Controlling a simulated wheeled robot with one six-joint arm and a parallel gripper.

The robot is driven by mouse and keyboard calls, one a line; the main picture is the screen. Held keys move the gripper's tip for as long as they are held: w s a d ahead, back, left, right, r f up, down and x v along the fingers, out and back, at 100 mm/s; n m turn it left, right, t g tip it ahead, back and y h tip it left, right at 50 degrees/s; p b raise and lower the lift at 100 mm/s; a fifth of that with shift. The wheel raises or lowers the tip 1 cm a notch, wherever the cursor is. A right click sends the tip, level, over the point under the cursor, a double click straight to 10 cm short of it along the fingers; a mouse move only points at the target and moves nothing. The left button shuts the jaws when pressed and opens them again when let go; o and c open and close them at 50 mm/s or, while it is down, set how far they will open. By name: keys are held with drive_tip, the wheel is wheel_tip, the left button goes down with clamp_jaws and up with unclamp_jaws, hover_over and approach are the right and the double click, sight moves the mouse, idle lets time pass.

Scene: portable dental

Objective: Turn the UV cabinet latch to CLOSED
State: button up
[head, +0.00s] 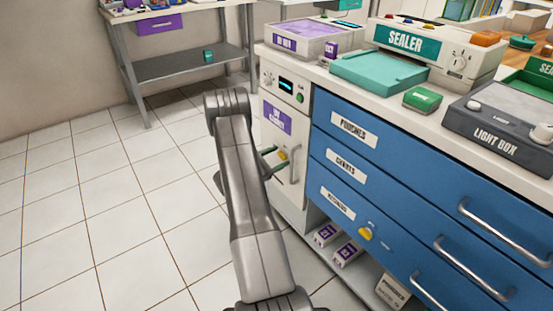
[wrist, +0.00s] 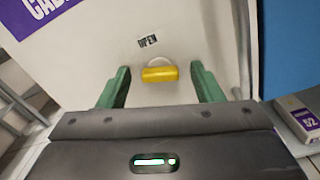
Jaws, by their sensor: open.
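The UV cabinet (head: 285,170) is a narrow white unit with a purple label, left of the blue drawers. A label reading OPEN (wrist: 147,41) is just above the latch. My gripper (wrist: 160,90) is open, with one green finger on each side of the latch and a gap on both sides. In the head view my gripper (head: 268,160) is partly hidden by my arm.
Blue drawers (head: 400,180) with metal handles stand right of the cabinet. Small white and purple boxes (head: 346,253) lie on a low shelf. A grey metal table (head: 180,65) stands at the back left. The tiled floor (head: 90,215) on the left is clear.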

drive_tip(key=c, duration=1)
drive_tip(key=shift+n+p, duration=0.4)
drive_tip(key=shift+n, duration=1.5)
drive_tip(key=o, duration=1)
drive_tip(key=shift+a, duration=0.1)
drive_tip(key=p+v, duration=0.2)
drive_tip(key=v, duration=1.1)
drive_tip(key=shift+s+a+p, duration=0.25)
drive_tip(key=shift+a+p, duration=0.05)
drive_tip(key=shift+w+d, duration=0.1)
drive_tip(key=shift+d, duration=0.05)
